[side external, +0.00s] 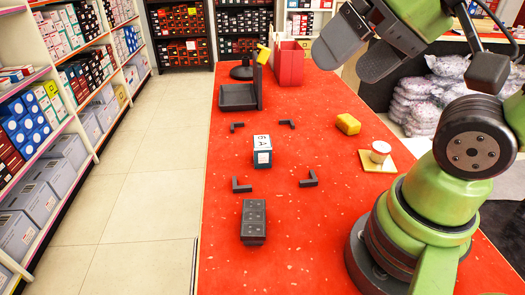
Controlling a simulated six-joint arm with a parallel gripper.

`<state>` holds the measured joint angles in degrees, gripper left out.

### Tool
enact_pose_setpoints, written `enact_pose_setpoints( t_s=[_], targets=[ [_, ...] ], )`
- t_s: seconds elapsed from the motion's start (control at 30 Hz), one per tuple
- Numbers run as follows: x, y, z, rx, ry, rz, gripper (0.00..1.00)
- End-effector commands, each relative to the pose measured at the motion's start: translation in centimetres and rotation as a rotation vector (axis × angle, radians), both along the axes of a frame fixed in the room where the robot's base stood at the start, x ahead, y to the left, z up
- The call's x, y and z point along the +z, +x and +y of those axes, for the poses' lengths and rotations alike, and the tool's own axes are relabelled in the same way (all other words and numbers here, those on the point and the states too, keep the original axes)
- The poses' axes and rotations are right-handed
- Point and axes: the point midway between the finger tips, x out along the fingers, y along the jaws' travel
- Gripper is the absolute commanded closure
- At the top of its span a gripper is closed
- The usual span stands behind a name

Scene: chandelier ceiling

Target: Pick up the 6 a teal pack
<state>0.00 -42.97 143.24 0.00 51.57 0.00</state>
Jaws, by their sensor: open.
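The teal pack (262,158) is a small box with a white top marked "6 A" and teal sides. It stands on the red table (300,225), between several dark corner brackets, and nothing touches it. My gripper (345,50) is at the top right, raised well above the table and away from the pack. Its two broad dark fingers are apart with nothing between them.
A dark block (254,222) lies in front of the pack. A yellow block (348,124) and a white-topped can (380,151) on a yellow square are to the right. A black tray (238,97) and red box (289,65) stand behind.

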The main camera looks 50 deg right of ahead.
Motion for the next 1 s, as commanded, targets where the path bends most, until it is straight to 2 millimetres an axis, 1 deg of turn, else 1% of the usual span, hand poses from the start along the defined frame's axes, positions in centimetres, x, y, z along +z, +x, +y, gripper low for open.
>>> enact_pose_setpoints(
  t_s=[0.23,0.37,0.47,0.57,0.6,0.67,0.7,0.77,0.8,0.87,0.9,0.97,1.0],
  targets=[
    [0.0,0.0,0.0,0.001,-0.001,0.001,0.11],
    [0.2,1.0,-0.2,0.03,-0.035,0.021,0.11],
    [0.4,3.1,-0.8,0.095,-0.102,0.061,0.11],
    [0.1,6.0,-1.6,0.194,-0.188,0.116,0.11],
    [-0.2,7.3,-2.0,0.238,-0.224,0.139,0.11],
    [-0.8,9.2,-2.7,0.307,-0.272,0.174,0.11],
    [-1.4,10.5,-3.2,0.355,-0.302,0.197,0.11],
    [-2.5,12.3,-3.9,0.427,-0.341,0.233,0.11],
    [-3.4,13.5,-4.5,0.478,-0.367,0.256,0.11],
    [-4.9,15.2,-5.3,0.555,-0.399,0.291,0.11],
    [-6.0,16.2,-5.8,0.608,-0.419,0.315,0.11],
    [-7.9,17.7,-6.7,0.688,-0.443,0.347,0.11],
    [-9.3,18.5,-7.3,0.741,-0.457,0.368,0.11]
  ],
)
